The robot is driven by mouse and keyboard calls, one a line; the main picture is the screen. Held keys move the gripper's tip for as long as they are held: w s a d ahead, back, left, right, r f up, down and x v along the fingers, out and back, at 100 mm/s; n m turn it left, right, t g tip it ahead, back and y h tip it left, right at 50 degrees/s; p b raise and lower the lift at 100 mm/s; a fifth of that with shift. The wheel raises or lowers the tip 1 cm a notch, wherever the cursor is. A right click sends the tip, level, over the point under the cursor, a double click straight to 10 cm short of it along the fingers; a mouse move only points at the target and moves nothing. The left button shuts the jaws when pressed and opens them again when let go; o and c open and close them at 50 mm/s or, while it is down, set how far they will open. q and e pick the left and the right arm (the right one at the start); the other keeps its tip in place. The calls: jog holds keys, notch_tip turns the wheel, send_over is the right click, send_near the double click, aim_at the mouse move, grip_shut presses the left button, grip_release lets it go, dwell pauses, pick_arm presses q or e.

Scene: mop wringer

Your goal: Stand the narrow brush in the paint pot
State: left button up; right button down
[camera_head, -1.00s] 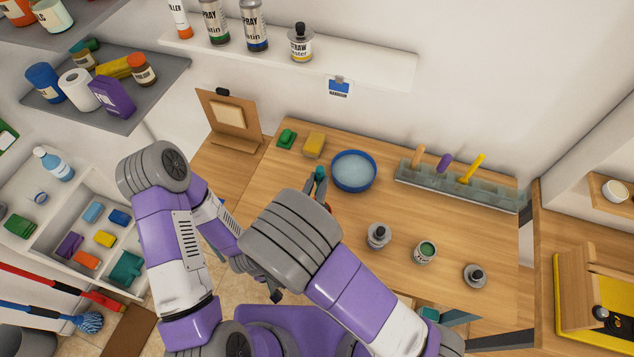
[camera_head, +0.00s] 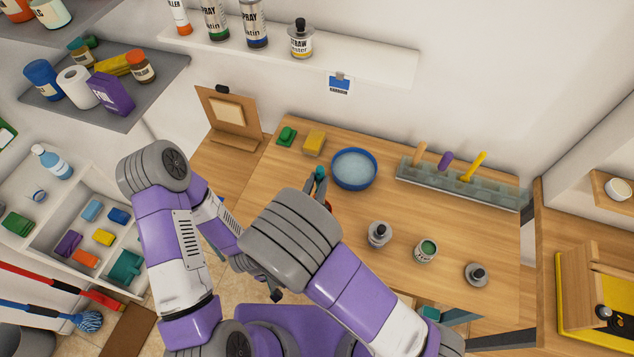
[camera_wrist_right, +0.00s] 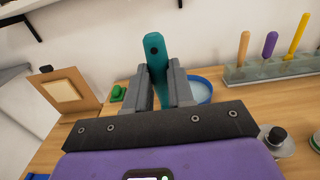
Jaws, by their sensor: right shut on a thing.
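My right gripper (camera_head: 316,190) is shut on a teal handle (camera_wrist_right: 155,52) with a hole near its end. It looks like a brush handle, upright in the wrist view; its lower end is hidden behind my jaws, so I cannot tell its width. The handle's top also shows in the head view (camera_head: 320,173), left of the blue bowl. The paint pot (camera_head: 426,258), open with green paint inside, stands on the table to the right of my right gripper, well apart from it. My left gripper (camera_head: 276,296) shows only as a small dark tip, low and partly hidden.
The blue bowl (camera_head: 355,184) of pale liquid stands behind. Two dark-capped containers (camera_head: 379,236) (camera_head: 475,275) flank the pot. A rack (camera_head: 500,190) at the back right holds wooden, purple and yellow handles.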

jog(key=shift+f+b, duration=2.05)
jog(key=shift+f, duration=0.4)
jog(key=c, duration=0.9)
grip_release()
jog(key=shift+r, duration=0.1)
jog(key=shift+s, duration=0.1)
